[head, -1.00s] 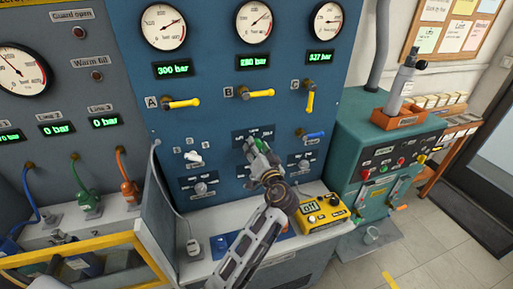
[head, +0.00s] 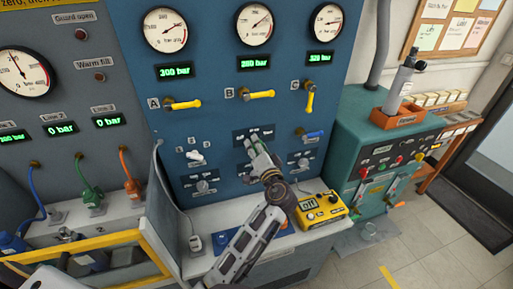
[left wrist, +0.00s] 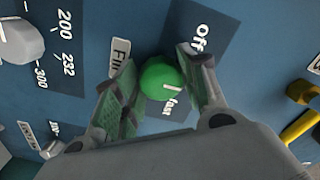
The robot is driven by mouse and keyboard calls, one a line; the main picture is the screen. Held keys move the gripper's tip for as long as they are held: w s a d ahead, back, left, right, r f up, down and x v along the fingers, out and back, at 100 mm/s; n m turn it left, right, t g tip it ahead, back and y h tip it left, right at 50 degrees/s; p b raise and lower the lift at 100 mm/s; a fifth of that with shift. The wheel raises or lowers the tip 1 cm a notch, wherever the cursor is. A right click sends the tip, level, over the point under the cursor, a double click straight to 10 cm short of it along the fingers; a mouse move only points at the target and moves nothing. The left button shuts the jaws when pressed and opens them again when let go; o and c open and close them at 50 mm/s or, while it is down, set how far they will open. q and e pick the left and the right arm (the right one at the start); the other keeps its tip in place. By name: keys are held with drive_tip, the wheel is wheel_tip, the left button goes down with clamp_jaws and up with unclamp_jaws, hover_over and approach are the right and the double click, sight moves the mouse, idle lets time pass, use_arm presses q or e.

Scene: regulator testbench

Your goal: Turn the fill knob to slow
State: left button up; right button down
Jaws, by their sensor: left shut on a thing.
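The fill knob (left wrist: 158,80) is round and green with a white line on its face. In the left wrist view it sits between the two fingers of my left gripper (left wrist: 160,88), which is shut on it. The white line points right, between the "Off" label (left wrist: 200,38) and the "fast" label (left wrist: 169,103). The "slow" label is not readable in that view; the right finger covers part of the plate. In the head view my left gripper (head: 256,149) reaches the knob's plate on the blue panel (head: 220,117), hiding most of the knob. My right gripper is not in view.
Yellow levers A (head: 183,104), B (head: 258,94) and C (head: 310,98) are above the gripper. A white knob (head: 194,155) is to its left, a blue lever (head: 313,135) to its right. A yellow meter (head: 322,208) stands on the ledge below.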

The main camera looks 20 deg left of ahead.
use_arm(q)
drive_tip(key=o, duration=1)
drive_tip(key=shift+v, duration=3.75)
